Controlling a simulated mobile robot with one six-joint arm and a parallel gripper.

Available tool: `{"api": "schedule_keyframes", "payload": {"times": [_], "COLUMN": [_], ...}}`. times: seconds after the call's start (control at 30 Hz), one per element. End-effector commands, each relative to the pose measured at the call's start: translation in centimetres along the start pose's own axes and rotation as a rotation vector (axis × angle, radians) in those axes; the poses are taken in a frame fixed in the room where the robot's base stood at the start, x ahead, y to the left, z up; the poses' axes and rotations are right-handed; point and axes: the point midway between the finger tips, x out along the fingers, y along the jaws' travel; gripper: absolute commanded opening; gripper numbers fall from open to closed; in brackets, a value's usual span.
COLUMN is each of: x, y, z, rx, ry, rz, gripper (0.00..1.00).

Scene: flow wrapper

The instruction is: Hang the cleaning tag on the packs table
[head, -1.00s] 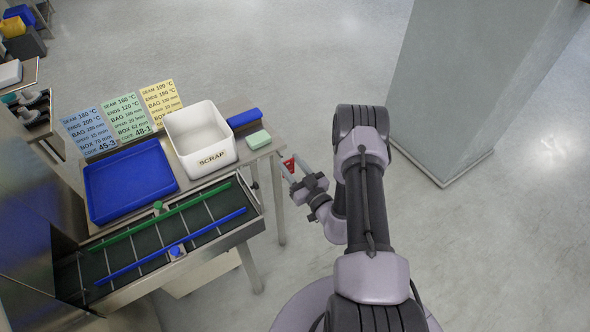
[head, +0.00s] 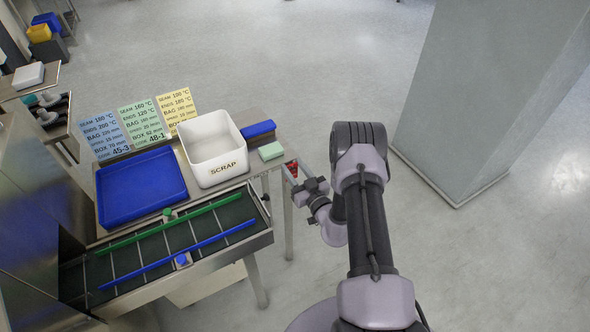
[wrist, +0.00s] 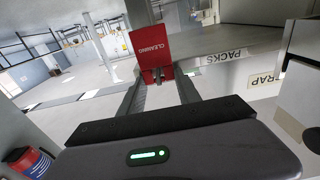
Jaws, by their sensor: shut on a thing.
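The red cleaning tag (wrist: 150,48) is held between the fingertips of my gripper (wrist: 158,78) in the wrist view, with the word CLEANING on it. In the head view the tag (head: 292,168) shows small and red at my gripper (head: 300,174), by the right end of the packs table (head: 262,170). In the wrist view the table's edge with its PACKS label (wrist: 223,56) lies just to the right of the tag. I cannot tell whether the tag touches the table, and no hook is clearly visible.
On the table stand a white SCRAP bin (head: 214,150), a blue tray (head: 140,188), a green block (head: 271,151) and a blue item (head: 258,130). A conveyor (head: 170,245) runs along the front. A grey pillar (head: 470,100) stands right of my arm.

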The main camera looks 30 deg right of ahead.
Motion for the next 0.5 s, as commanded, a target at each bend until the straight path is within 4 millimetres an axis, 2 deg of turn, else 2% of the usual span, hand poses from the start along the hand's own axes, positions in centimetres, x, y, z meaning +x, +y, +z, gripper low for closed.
{"api": "schedule_keyframes", "payload": {"times": [0.37,0.4,0.5], "x": [-0.01,-0.01,-0.01], "y": [0.0,0.0,0.0], "z": [0.0,0.0,-0.01], "rx": [0.0,0.0,0.0], "ry": [0.0,0.0,0.0], "rz": [0.0,0.0,0.0], "gripper": [0.0,0.45,0.65]}}
